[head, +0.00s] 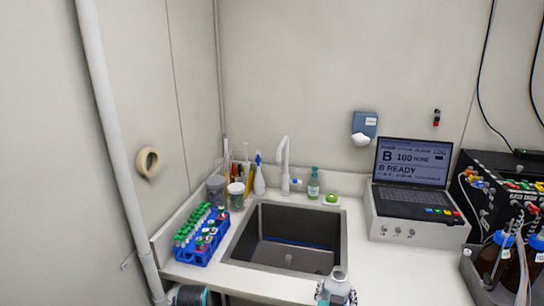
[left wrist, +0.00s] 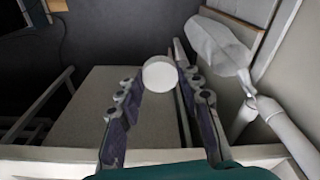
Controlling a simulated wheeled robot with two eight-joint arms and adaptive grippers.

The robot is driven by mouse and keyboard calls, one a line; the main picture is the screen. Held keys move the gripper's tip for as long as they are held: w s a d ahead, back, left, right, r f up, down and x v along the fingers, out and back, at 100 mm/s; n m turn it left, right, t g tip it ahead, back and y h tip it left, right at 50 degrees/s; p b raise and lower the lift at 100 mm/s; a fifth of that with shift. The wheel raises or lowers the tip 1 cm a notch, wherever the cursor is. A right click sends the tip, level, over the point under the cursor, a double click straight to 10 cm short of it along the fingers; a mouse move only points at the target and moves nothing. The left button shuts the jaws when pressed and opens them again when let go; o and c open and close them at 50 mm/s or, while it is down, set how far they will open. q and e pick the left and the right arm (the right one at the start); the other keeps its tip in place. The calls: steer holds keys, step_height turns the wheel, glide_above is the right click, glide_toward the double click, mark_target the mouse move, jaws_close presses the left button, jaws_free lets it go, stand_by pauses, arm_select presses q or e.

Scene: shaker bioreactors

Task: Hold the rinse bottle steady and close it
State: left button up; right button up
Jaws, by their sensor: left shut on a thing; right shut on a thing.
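The rinse bottle (head: 338,280) is a pale, see-through bottle at the bottom edge of the head view, in front of the sink, with its narrow neck upward. My right gripper (head: 337,296) is shut around its body; the lower part is cut off by the frame. In the left wrist view my left gripper (left wrist: 161,78) is shut on a round white cap (left wrist: 159,73) between its fingertips. The bottle does not show in that view, so the cap appears apart from it. The left fingers are not visible in the head view.
Behind the bottle is a sink (head: 286,272) in the white counter. A blue rack (head: 204,246) of green-capped tubes stands left of it. A laptop (head: 411,180) on a grey box and brown bottles (head: 492,258) stand at right. Counter between sink and laptop is clear.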

stand_by(0.4)
steer(key=w+a+f+n+g+y, duration=0.1)
steer(key=a+f+n+y, duration=0.3)
steer(key=a+n+y, duration=0.2)
steer(key=w+a+f+n+g+y, duration=0.1)
steer(key=a+f+n+y, duration=0.4)
steer(key=a, duration=0.5)
steer(key=n+g+y, duration=0.1)
steer(key=y, duration=0.1)
steer(key=shift+w+n+y, duration=0.15)
steer(key=shift+n+y, duration=0.15)
steer(key=shift+y, duration=0.1)
steer(key=shift+a+f, duration=0.1)
